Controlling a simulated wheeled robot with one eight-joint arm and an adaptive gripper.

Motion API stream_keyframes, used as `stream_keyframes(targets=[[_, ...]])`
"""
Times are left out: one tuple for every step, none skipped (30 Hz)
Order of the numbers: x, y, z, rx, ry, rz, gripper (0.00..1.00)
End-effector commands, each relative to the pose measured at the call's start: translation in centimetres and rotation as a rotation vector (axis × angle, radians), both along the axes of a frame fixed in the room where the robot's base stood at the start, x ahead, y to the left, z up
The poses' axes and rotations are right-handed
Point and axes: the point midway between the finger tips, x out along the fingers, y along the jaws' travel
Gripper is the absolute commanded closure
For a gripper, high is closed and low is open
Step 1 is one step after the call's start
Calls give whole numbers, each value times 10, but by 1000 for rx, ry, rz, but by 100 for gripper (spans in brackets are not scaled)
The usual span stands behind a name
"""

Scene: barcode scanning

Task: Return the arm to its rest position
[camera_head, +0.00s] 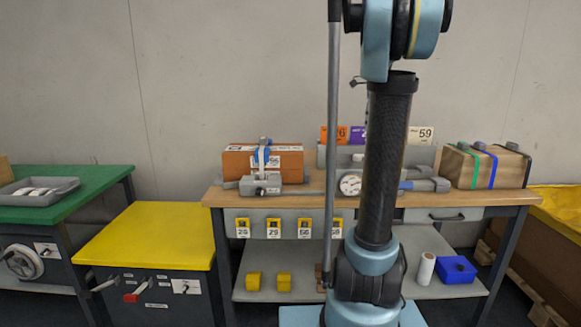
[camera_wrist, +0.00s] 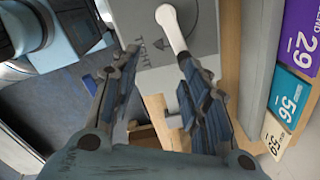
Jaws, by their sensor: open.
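My gripper (camera_wrist: 158,62) shows in the wrist view with its two dark blue-grey fingers spread apart and nothing held between them. A grey panel with a white rounded handle lies beyond the fingertips. In the head view my arm (camera_head: 388,165) stands upright in front of the wooden workbench (camera_head: 215,196) and hides part of it. I cannot clearly make out the gripper in the head view.
Numbered cards, such as the purple one (camera_wrist: 302,38) and teal one (camera_wrist: 289,98), stand to the right of the fingers. An orange-brown box (camera_head: 235,160) and a strapped box (camera_head: 465,169) sit on the bench. A yellow-topped cabinet (camera_head: 150,235) stands left.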

Motion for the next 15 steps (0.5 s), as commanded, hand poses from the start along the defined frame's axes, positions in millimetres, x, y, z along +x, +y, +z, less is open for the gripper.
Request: stream_keyframes(targets=[[-15, 12, -8, -3, -7, 84, 58], [-22, 17, -13, -6, -10, 136, 58], [-32, 25, -19, -9, -14, 206, 58], [-39, 31, -24, -13, -18, 259, 58], [-47, 36, -29, -15, -22, 309, 58], [-57, 42, -36, -20, -27, 379, 58], [-64, 48, -41, -23, -30, 431, 58], [-72, 53, -47, -27, -34, 484, 58], [-82, 59, -55, -31, -38, 552, 58], [-90, 63, -61, -35, -40, 603, 58], [-97, 68, -67, -39, -44, 656, 58], [-107, 74, -76, -45, -49, 725, 58], [-115, 78, -82, -50, -52, 777, 58], [-122, 82, -89, -54, -55, 827, 58], [-133, 87, -98, -60, -58, 897, 58]])
